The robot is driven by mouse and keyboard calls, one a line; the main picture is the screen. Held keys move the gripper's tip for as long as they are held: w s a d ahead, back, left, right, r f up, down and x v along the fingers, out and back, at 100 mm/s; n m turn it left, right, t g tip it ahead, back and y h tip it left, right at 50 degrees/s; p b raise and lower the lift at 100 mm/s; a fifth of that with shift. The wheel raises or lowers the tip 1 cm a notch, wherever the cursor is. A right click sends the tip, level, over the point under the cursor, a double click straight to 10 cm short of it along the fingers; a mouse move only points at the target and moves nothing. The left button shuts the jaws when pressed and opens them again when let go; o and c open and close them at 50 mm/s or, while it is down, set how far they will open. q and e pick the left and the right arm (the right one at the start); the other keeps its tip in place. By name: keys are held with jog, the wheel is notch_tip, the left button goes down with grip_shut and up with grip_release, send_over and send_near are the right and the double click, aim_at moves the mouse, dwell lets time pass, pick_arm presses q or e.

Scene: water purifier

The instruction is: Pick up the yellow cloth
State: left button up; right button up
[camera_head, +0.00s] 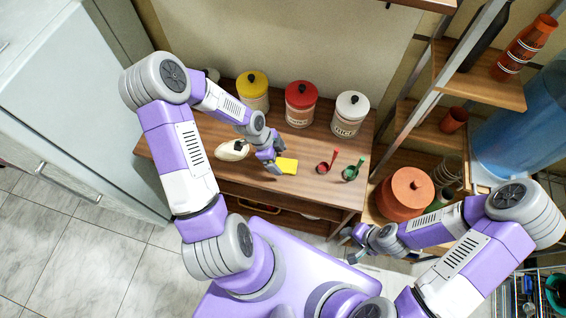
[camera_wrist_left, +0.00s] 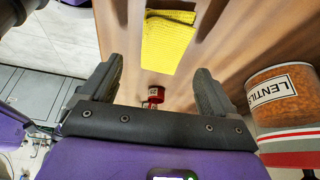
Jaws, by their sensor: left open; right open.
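The yellow cloth (camera_head: 287,165) lies flat and folded on the wooden table (camera_head: 320,197) in the head view. It also shows at the top of the left wrist view (camera_wrist_left: 167,42), ahead of the fingers. My left gripper (camera_head: 274,165) is open just to the left of the cloth and above the table. My right gripper (camera_head: 352,245) is open and empty, off the table's front right corner, away from the cloth.
Yellow, red (camera_head: 300,104) and white (camera_head: 349,114) canisters stand along the back. A cream-coloured item (camera_head: 232,150) lies left of my gripper. Small red (camera_head: 327,167) and green (camera_head: 351,173) cups with handles stand right of the cloth. A shelf unit (camera_head: 430,130) is at right.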

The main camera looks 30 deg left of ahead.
aim_at(284, 164)
pick_arm(q)
jog(key=x, duration=0.4)
jog(key=shift+w+f, duration=0.1)
jog(key=shift+f, duration=0.05)
jog(key=c, duration=1.1)
notch_tip(284, 164, up, 10)
jog(key=shift+p, duration=0.5)
